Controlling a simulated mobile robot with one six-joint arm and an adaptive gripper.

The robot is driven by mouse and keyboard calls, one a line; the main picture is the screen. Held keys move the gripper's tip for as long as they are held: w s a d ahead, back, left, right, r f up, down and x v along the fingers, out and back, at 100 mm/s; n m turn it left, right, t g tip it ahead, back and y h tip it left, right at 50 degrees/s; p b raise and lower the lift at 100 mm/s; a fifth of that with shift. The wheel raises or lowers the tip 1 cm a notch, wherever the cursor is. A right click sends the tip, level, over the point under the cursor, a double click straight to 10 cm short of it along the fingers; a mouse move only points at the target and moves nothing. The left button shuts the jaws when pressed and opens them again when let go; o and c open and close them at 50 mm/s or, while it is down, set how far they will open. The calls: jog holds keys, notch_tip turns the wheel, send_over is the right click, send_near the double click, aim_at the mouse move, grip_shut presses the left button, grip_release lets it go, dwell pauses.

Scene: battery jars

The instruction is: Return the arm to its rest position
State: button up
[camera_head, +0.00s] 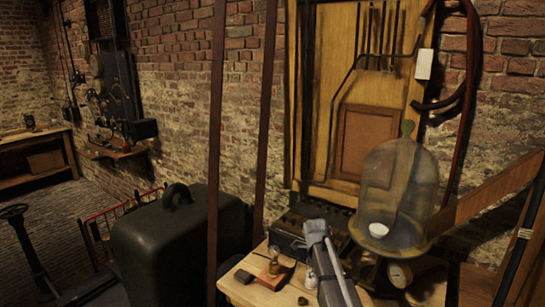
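A grey jointed part, which looks like part of my arm, rises from the bottom edge in the head view, in front of the wooden table (238,290). Its upper end stands near the dark box at the back of the table. I can make out no gripper fingers, so whether the gripper is open or shut does not show. No held object can be seen.
Small items, including a little wood-and-brass piece (272,272), lie at the left. A dark case (180,240) stands left. A wooden panel (335,90) stands behind.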

jog(key=s+n+y, duration=0.1)
jog(key=s+n, duration=2.2)
jog(key=n, duration=0.1)
jog(key=shift+a+f+n+y, duration=0.25)
jog(key=shift+n+y, duration=0.05)
jog(key=shift+y, duration=0.1)
jog(key=shift+s, duration=0.1)
jog(key=shift+d, duration=0.1)
jog(key=shift+d, duration=0.75)
jog(key=shift+d, duration=0.1)
